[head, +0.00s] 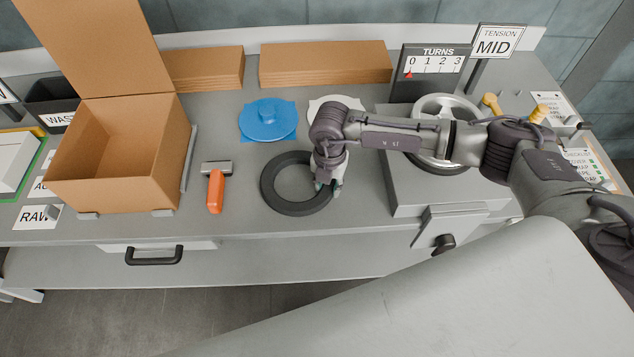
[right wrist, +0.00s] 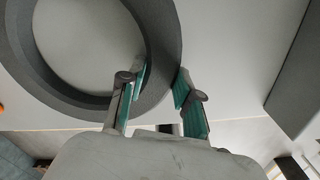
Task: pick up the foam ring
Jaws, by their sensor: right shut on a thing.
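The dark grey foam ring (head: 280,203) lies on the grey bench in the head view, between the orange-handled tool and the grey machine block. In the right wrist view the ring (right wrist: 171,45) fills the upper left. My right gripper (head: 328,188) points down at the ring's right side, with one finger inside the hole and one outside. In the right wrist view its green-padded fingers (right wrist: 161,84) straddle the ring's band and are shut on it. The ring looks flat at bench level; I cannot tell whether it is lifted. My left gripper is not in view.
An open cardboard box (head: 118,155) stands at the left. An orange-handled tool (head: 216,190) lies left of the ring. A blue disc (head: 268,118) is behind it. A grey block with a wheel (head: 440,185) stands right, near the turns sign (head: 434,70). The bench front is clear.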

